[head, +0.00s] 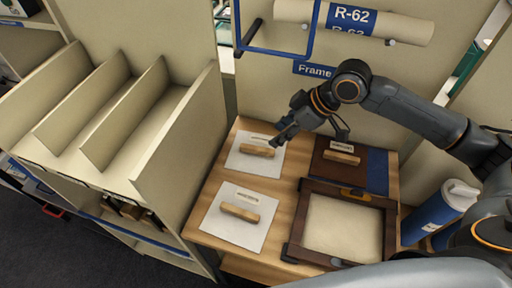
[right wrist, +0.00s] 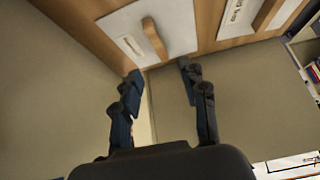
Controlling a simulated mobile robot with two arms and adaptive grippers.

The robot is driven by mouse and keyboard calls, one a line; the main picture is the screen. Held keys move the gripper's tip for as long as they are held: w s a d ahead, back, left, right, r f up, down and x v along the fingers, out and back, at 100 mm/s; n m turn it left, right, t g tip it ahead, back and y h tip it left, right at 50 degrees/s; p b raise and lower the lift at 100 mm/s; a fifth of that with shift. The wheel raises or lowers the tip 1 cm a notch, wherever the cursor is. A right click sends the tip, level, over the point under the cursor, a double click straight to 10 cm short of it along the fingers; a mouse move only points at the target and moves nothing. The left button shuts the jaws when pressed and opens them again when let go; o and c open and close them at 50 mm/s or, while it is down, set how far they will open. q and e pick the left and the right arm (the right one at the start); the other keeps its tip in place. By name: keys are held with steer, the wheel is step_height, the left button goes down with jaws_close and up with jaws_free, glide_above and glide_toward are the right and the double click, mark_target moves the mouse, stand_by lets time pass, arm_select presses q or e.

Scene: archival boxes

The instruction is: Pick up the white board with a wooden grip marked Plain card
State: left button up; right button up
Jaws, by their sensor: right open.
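Two white boards with wooden grips lie on the wooden table in the head view: a far one (head: 236,160) and a near one (head: 214,218). Their labels are too small to read there, so I cannot tell which is Plain card. My right gripper (head: 310,137) is open and empty, above the table's far side, between the far white board and a brown board with a wooden grip (head: 325,172). The right wrist view shows the open fingers (right wrist: 160,73), with a white board and grip (right wrist: 122,30) beyond them and another white board (right wrist: 232,22) beside it. My left gripper is not in view.
A dark wooden frame (head: 291,230) lies at the table's near right. A blue and white bottle (head: 432,216) stands right of it. A beige divided rack (head: 165,160) rises left of the table. A rear panel holds a blue rail and roll (head: 410,25).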

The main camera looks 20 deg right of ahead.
mark_target(258, 148)
steer(key=x, duration=0.4)
steer(key=shift+w+f, duration=0.15)
steer(key=shift+f, duration=0.05)
steer(key=shift+w+a+f, duration=0.15)
steer(key=shift+a+f, duration=0.1)
steer(key=shift+f, duration=0.1)
steer(key=x, duration=0.4)
steer(key=shift+w+a+f+p, duration=0.15)
steer(key=shift+f+p, duration=0.15)
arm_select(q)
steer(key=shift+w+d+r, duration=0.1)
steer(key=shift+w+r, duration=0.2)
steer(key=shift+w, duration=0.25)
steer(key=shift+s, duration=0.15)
arm_select(e)
jaws_close()
